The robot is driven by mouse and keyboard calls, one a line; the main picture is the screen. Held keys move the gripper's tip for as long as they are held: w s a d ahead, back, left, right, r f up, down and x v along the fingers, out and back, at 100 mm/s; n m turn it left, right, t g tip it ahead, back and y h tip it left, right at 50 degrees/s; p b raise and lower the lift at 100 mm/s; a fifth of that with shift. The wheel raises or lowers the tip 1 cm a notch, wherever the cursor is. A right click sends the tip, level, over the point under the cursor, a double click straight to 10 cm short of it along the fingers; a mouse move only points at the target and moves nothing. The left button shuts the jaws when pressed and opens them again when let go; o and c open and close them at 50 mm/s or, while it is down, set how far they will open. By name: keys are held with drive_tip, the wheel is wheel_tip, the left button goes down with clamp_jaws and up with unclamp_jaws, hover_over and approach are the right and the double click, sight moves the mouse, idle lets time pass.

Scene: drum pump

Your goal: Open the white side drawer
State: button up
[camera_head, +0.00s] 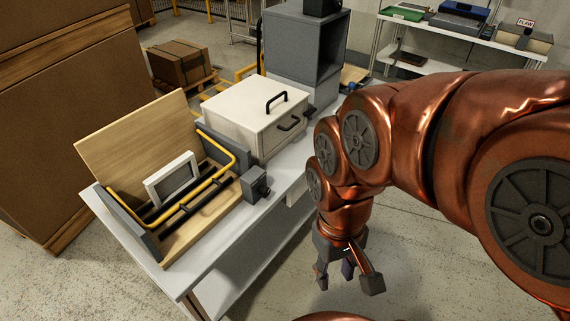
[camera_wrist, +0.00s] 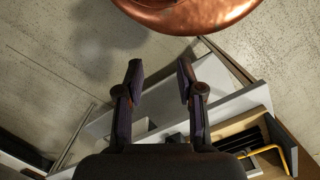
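A white box-shaped unit (camera_head: 245,112) stands on the workbench, with a black handle on top and a dark handle (camera_head: 289,123) on its right-hand front face. A small white block (camera_head: 298,190), possibly a drawer front, shows below the bench's right edge, partly hidden by my arm. I cannot tell for sure which is the side drawer. My gripper (camera_head: 347,280) hangs pointing down over the floor, right of the bench and apart from it. In the wrist view, its two dark fingers (camera_wrist: 160,75) are spread with nothing between them.
The workbench (camera_head: 222,262) carries a wooden rack (camera_head: 185,225) with a yellow bar, a small grey block (camera_head: 255,185) and a grey open cabinet (camera_head: 303,45). A large brown carton (camera_head: 70,120) stands left. Shelving (camera_head: 455,45) stands behind. Floor around my gripper is clear.

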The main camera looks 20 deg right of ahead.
drive_tip(key=w+d+f+n+t+h+b, duration=0.2)
drive_tip(key=w+d+f+t+b, duration=0.3)
drive_tip(key=w+d+b, duration=0.55)
drive_tip(key=w+d+f+n+t+h+b, duration=0.25)
drive_tip(key=w+d+f+b, duration=0.45)
drive_tip(key=w, duration=0.6)
drive_tip(key=w+d+f+n+t+h+b, duration=0.2)
drive_tip(key=w+d+f+t+b, duration=0.4)
drive_tip(key=w+d, duration=0.5)
drive_tip(key=w+f+n+t+y+b, duration=0.35)
drive_tip(key=f+n+y+b, duration=0.2)
drive_tip(key=f+b, duration=0.35)
drive_tip(key=w+f+n+t+y+b, duration=0.35)
drive_tip(key=f+n+b, duration=0.3)
drive_tip(key=b, duration=0.45)
drive_tip(key=shift+n+t+y, duration=0.25)
drive_tip(key=shift+t+y, duration=0.1)
drive_tip(key=shift+t, duration=0.1)
drive_tip(key=shift+a+b+x, duration=0.25)
drive_tip(key=shift+b+x, duration=0.35)
drive_tip(key=shift+x, duration=1.25)
drive_tip(key=shift+a+b+x, duration=0.2)
drive_tip(key=shift+b+x, duration=0.35)
drive_tip(key=shift+x, duration=1.3)
drive_tip(key=shift+s+r, duration=0.1)
drive_tip(key=shift+r, duration=0.15)
